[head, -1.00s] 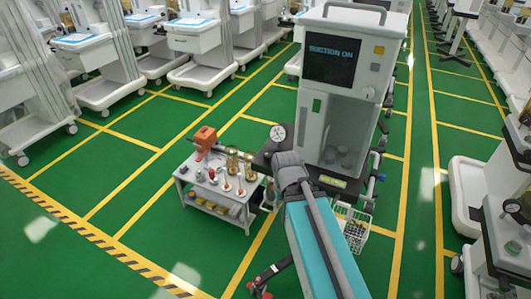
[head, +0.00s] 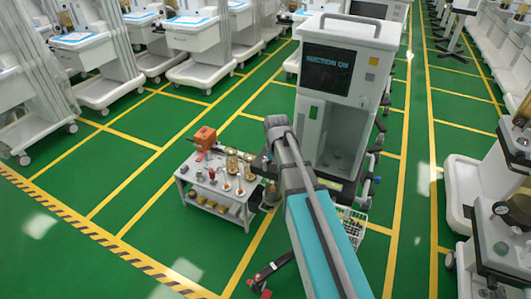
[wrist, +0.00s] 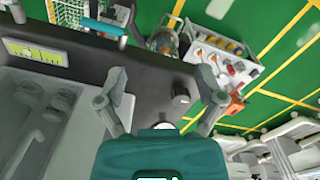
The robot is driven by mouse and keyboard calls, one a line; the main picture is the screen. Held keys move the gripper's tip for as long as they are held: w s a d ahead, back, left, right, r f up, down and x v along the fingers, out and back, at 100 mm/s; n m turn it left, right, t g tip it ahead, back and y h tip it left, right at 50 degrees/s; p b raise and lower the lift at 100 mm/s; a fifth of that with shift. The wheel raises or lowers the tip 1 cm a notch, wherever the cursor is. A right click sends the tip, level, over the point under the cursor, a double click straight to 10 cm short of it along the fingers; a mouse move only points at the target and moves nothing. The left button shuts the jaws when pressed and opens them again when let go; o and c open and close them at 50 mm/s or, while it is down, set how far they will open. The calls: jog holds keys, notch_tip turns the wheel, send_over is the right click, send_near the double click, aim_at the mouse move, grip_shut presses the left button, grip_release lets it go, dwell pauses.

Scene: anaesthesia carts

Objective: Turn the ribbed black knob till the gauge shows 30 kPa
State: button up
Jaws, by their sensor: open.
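My gripper (wrist: 162,82) is open and empty in the wrist view, its two fingers apart over the dark front ledge of the suction cart (wrist: 145,75). A small dark knob-like part (wrist: 181,95) shows on the ledge between the fingers, nearer the right one; ribs cannot be made out. In the head view my arm covers the gauge and the knob, so no reading shows. The cart (head: 384,60) has a screen reading "SUCTION ON".
A small white trolley (head: 203,199) with an orange device and several jars stands left of the cart. A wire basket (head: 352,226) hangs at the cart's lower right. More carts line both sides. Green floor (head: 120,215) is clear in front of the trolley.

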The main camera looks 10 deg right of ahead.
jog(key=w+r+m+p, duration=0.1)
jog(key=w+r+p, duration=0.1)
jog(key=w, duration=0.5)
jog(key=w+r+m+p, duration=0.1)
jog(key=w+r+p, duration=0.1)
jog(key=w, duration=0.5)
jog(key=shift+w+r+m, duration=0.3)
jog(key=shift+r, duration=0.45)
jog(key=shift+f, duration=0.15)
notch_tip(320, 180, down, 14)
jog(key=b, duration=1.3)
jog(key=shift+r, duration=0.25)
jog(key=c, duration=1.1)
